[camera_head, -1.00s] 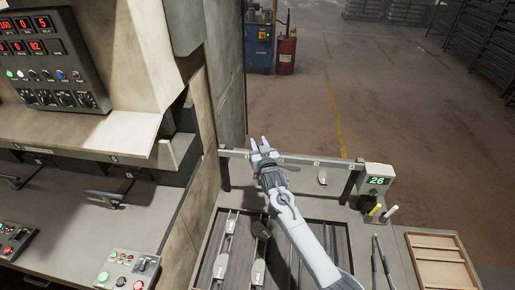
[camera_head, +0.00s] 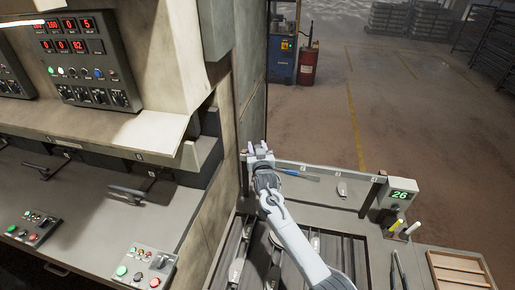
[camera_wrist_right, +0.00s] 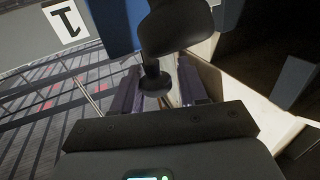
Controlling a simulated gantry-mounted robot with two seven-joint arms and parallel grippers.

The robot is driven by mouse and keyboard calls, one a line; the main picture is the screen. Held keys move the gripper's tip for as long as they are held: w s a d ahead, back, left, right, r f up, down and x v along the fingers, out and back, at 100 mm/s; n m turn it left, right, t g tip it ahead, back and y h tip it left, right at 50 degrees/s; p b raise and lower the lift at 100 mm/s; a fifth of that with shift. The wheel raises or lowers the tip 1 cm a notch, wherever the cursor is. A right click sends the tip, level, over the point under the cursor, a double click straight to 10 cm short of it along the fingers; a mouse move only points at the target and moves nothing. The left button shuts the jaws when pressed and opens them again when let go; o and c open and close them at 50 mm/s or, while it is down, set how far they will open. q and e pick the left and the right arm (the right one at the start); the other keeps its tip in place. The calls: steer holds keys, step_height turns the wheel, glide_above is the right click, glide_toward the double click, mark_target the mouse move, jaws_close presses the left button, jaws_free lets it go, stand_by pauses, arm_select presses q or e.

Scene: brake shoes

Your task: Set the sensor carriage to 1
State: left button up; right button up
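My right gripper (camera_head: 258,150) is at the left end of the grey rail (camera_head: 328,178) behind the workbench. The sensor carriage seems to be the dark fitting at the gripper, mostly hidden by it in the head view. A blue bar (camera_head: 297,173) shows just right of the gripper along the rail. In the right wrist view, the carriage's dark knob and stem (camera_wrist_right: 155,82) stand between the two fingers, which appear closed against it. My left gripper is not in view.
A box with a green display reading 26 (camera_head: 400,195) stands at the rail's right end. Yellow and white handles (camera_head: 398,226) are near it, and a wooden tray (camera_head: 458,258) is at the lower right. A machine cabinet (camera_head: 150,70) rises on the left.

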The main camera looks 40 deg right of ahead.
steer(key=shift+o, duration=0.9)
steer(key=shift+w, duration=0.15)
steer(key=v, duration=1.1)
